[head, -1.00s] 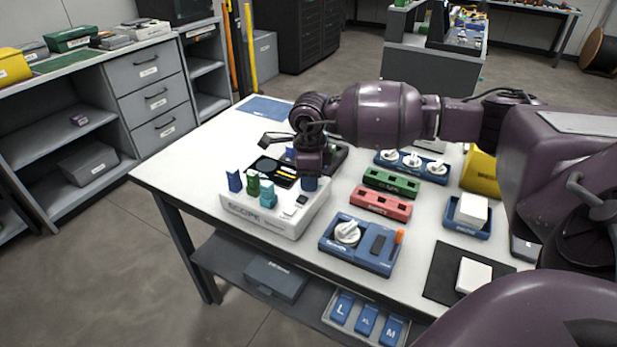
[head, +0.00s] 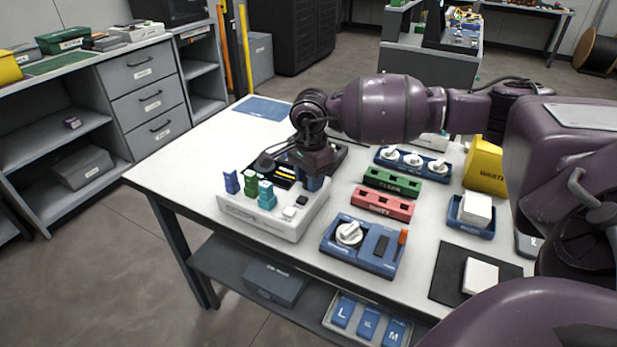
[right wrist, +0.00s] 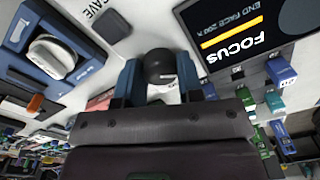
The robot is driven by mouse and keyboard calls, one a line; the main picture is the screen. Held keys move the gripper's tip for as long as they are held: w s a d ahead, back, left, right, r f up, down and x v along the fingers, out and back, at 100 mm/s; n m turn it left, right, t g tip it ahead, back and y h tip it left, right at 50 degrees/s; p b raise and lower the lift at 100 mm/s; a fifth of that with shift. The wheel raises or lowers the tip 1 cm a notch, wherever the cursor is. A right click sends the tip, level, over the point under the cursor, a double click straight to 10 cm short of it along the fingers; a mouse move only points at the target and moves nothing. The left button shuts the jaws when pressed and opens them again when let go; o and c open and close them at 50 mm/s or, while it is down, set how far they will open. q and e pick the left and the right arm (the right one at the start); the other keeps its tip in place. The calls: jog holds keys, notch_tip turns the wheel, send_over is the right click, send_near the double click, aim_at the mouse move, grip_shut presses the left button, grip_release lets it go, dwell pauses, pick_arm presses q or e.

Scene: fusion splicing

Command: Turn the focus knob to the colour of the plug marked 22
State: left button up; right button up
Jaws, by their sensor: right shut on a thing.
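The white scope (head: 262,222) stands on the near left part of the table. Its screen in the right wrist view (right wrist: 240,35) reads "END FACE" and "FOCUS" with a yellow bar. The black round focus knob (right wrist: 160,66) sits between the blue fingers of my right gripper (right wrist: 161,82), which is shut on it. In the head view my right gripper (head: 314,182) hides the knob. A blue plug (head: 232,183), a green plug (head: 250,181) and a teal plug (head: 266,195) stand along the scope's left side. I cannot read their numbers. My left gripper is out of view.
A blue unit with a white dial (head: 349,233) lies right of the scope. Red (head: 383,204) and green (head: 392,182) slotted blocks lie behind it. A yellow bin (head: 484,165) and a black mat (head: 450,275) are further right. The table's back left is mostly clear.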

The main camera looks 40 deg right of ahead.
dwell(0.3)
jog(key=o, duration=0.6)
jog(key=shift+o, duration=0.2)
notch_tip(320, 180, up, 11)
jog(key=p, duration=0.1)
jog(key=shift+s+p, duration=0.15)
jog(key=shift+p, duration=0.2)
jog(key=shift+f, duration=0.15)
